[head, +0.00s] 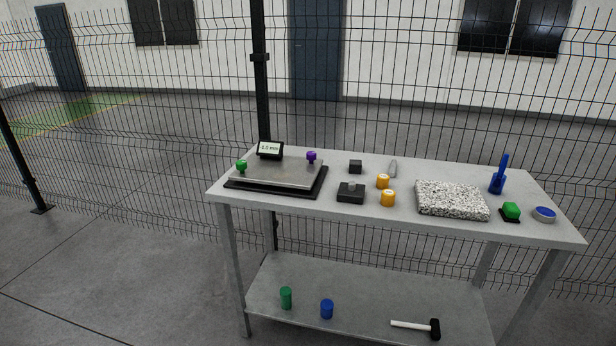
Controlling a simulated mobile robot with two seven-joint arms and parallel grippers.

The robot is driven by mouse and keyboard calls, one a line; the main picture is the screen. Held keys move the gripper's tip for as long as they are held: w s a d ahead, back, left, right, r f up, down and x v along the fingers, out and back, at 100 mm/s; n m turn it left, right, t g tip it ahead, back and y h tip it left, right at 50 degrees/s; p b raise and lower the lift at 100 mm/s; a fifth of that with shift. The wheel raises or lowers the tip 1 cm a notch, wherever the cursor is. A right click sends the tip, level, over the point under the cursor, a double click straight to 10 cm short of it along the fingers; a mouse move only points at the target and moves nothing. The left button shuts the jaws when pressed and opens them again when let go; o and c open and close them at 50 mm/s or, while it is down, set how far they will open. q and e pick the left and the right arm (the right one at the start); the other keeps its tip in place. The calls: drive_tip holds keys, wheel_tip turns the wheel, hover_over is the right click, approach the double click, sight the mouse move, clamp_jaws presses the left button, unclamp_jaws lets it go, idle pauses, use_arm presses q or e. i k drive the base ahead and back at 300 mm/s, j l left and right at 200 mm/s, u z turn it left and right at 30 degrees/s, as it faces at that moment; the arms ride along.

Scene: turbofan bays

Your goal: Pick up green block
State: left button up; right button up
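A green block (511,210) sits on a small black base near the front right of the grey table (330,205). It stands between the speckled stone slab (451,200) and a round blue-and-silver disc (544,213), apart from both. Neither of my grippers shows in the head view.
A scale-like plate (282,173) with green and purple knobs stands at the left. Orange cylinders (388,198), a black box (350,193) and a blue tool in a holder (498,180) share the tabletop. The lower shelf (365,305) holds cylinders and a hammer (417,326). A wire fence (420,120) runs behind.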

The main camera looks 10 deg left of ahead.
sight(510, 213)
drive_tip(key=i+l+u, duration=0.35)
drive_tip(key=l, duration=0.6)
drive_tip(key=l+u, duration=0.35)
drive_tip(key=l, duration=0.55)
drive_tip(key=l+u, duration=0.35)
drive_tip(key=l, duration=0.65)
